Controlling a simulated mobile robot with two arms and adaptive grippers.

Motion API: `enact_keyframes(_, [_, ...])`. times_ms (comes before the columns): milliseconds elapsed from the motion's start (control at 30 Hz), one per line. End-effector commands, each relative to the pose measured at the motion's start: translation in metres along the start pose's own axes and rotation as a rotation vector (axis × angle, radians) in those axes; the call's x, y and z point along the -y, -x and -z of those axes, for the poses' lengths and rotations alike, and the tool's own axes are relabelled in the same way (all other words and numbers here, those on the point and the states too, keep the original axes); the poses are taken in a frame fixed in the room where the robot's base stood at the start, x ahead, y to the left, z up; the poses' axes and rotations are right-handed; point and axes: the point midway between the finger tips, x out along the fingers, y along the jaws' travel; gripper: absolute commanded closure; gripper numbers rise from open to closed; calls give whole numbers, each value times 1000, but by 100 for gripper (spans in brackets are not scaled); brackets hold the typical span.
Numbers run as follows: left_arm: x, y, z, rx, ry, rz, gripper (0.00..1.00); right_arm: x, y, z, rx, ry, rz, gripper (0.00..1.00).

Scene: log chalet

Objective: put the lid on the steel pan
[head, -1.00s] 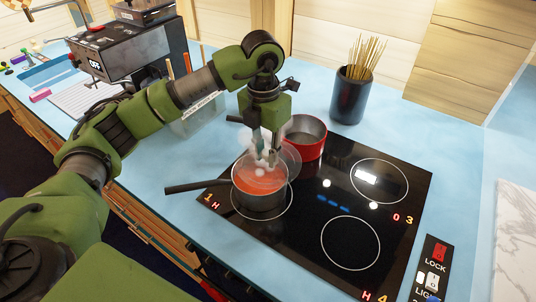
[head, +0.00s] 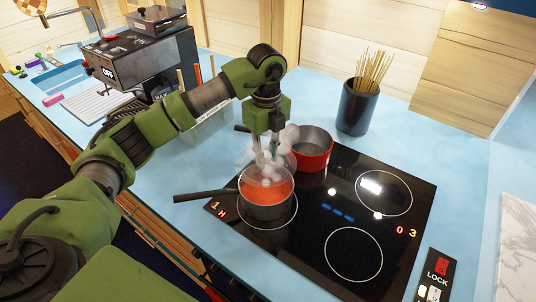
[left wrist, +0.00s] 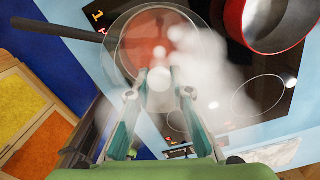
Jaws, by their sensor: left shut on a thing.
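The steel pan (head: 267,208), with a long dark handle to the left and orange-red soup inside, stands on the front-left hob ring. My left gripper (head: 264,164) is above it, pointing down, shut on the lid. The lid (left wrist: 190,50) is clear glass with a rim; it shows best in the left wrist view, in front of the fingertips (left wrist: 159,80) and overlapping the pan's mouth. In the head view, steam blurs the lid. It looks held just over the pan; I cannot tell whether it touches the rim. My right gripper is out of view.
A red pot (head: 318,160) stands close behind and right of the pan. The black hob (head: 312,225) has free rings at the right. A dark holder of sticks (head: 357,108) stands behind. A black machine (head: 140,65) is at the back left.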

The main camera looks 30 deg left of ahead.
Motion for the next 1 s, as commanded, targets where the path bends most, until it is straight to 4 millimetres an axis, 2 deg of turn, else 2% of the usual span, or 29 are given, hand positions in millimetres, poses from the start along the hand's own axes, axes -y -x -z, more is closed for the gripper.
enact_keyframes(467, [0, -3, 0, -1, 4, -1, 100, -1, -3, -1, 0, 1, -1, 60])
enact_keyframes(667, [0, -18, 0, -1, 4, -1, 100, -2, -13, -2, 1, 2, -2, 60])
enact_keyframes(1000, [0, -57, 0, 0, 3, -2, 100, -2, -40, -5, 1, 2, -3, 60])
